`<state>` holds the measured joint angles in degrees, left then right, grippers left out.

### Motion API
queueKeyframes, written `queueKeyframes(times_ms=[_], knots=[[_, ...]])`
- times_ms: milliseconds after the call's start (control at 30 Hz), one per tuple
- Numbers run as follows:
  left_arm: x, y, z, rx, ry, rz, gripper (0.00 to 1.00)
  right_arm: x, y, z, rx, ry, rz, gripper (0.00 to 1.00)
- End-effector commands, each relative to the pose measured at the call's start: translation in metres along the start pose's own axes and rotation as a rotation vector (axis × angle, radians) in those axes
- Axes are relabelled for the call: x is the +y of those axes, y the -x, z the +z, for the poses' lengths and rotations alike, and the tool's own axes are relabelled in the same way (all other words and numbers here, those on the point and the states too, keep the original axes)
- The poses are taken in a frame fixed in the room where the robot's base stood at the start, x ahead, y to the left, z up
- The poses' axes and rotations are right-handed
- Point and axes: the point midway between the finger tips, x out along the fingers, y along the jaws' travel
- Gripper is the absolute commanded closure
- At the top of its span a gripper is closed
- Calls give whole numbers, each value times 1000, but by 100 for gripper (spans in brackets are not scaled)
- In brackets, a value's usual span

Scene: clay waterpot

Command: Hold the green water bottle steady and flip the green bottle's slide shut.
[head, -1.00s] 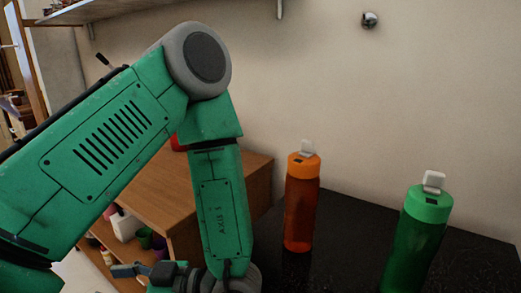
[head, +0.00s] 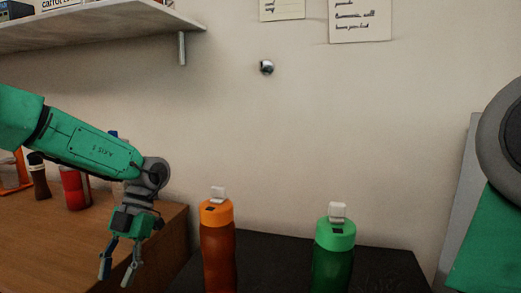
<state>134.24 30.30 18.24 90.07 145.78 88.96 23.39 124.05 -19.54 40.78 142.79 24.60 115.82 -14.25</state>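The green water bottle (head: 333,262) stands upright on the black tabletop, right of centre in the head view. Its light green lid carries a white slide piece (head: 337,212) that sticks up from the top. The bottle's lower part is cut off by the picture's bottom edge. My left gripper (head: 117,274) hangs pointing down at the left, over the wooden surface. Its two fingers are apart with nothing between them. It is well to the left of the green bottle. Part of my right arm (head: 500,150) shows at the right edge, but its gripper is out of view.
An orange bottle (head: 217,250) with a white top piece stands between my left gripper and the green bottle. The black tabletop (head: 385,268) is clear right of the green bottle. A red container (head: 74,188) and a dark bottle (head: 39,178) stand on the wooden surface (head: 40,245). A shelf (head: 100,28) juts out above.

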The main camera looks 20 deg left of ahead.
Motion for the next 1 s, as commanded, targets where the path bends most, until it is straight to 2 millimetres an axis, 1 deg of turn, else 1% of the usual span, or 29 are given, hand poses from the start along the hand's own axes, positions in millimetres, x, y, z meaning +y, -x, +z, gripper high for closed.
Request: queueKeyframes(times_ms=[33,67,167,267,300,367,400,467,500,533,567,600,667,700,767,800,900,1000], knots=[[-7,15,8,-73,-83,18,66,1,0,0,0,0,0,15],[-11,24,13,-121,-140,32,66,1,0,0,0,-1,0,15],[-27,62,31,-288,-354,99,66,2,1,0,0,-1,1,15],[-48,110,46,-471,-603,209,66,2,1,0,0,-1,1,15],[-58,131,51,-543,-707,268,66,2,1,0,0,-1,1,15],[-76,161,55,-634,-859,362,66,1,0,0,0,-1,0,15],[-93,178,58,-681,-955,425,66,1,0,0,0,-1,0,15],[-124,196,60,-728,-1084,506,66,0,0,0,0,0,0,15],[-145,206,60,-754,-1162,554,66,0,0,0,0,0,0,15],[-161,213,59,-774,-1216,587,66,0,0,0,0,1,0,15],[-177,220,55,-792,-1262,606,66,-1,0,0,0,1,0,15],[-197,230,46,-816,-1304,597,66,-1,-1,0,-1,1,0,15],[-224,238,26,-835,-1342,532,66,-1,0,0,0,2,0,15],[-241,243,10,-842,-1364,477,66,-2,0,0,0,2,0,15],[-264,250,-14,-851,-1398,402,66,-2,0,0,0,2,0,15],[-277,254,-29,-852,-1422,355,66,-2,0,0,0,2,0,15],[-305,262,-64,-852,-1478,252,66,-2,0,0,0,2,0,15],[-322,268,-90,-845,-1522,176,66,-1,0,0,0,2,0,15]])
